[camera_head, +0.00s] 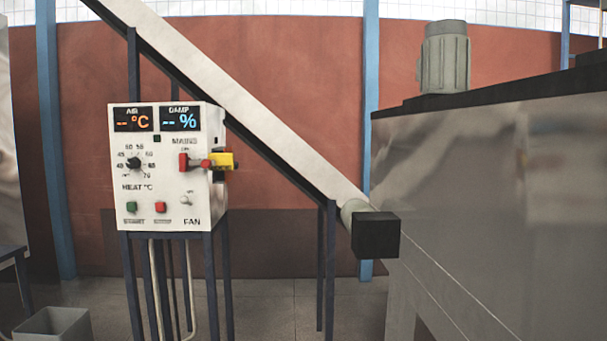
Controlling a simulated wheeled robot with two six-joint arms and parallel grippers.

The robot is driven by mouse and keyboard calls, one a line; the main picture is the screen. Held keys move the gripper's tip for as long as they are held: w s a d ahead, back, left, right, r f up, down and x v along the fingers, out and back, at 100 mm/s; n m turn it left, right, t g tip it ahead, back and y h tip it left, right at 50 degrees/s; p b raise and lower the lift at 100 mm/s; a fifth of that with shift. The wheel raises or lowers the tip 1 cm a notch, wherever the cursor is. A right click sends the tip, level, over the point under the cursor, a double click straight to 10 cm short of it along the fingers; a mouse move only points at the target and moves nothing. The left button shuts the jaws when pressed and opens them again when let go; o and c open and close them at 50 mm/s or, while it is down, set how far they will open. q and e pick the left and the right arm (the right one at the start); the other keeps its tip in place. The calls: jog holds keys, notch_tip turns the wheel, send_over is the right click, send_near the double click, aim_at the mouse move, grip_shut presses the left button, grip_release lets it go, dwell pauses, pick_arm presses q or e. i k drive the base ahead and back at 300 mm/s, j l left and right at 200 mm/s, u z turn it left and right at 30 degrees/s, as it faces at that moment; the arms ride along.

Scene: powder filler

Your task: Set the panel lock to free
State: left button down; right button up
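The white control panel (140,212) stands on dark legs left of the middle, facing me. By the MAINS label is a red handle (184,162) with a yellow part (222,160) at the panel's right edge. A green button (131,207), a red button (160,207) and a small FAN switch (186,200) are low down. I cannot make out which part is the panel lock. Neither gripper is in view.
A sloping pale chute (260,105) passes behind the panel, ending by a black box (376,235). A large grey metal machine (480,180) with a motor (445,58) fills the right. A grey bin (52,325) is at lower left. Some floor shows between panel and machine.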

aim_at(206, 164)
jog(key=u, duration=0.7)
jog(key=i+j+z, duration=0.15)
jog(key=i+j, duration=0.55)
jog(key=i, duration=0.05)
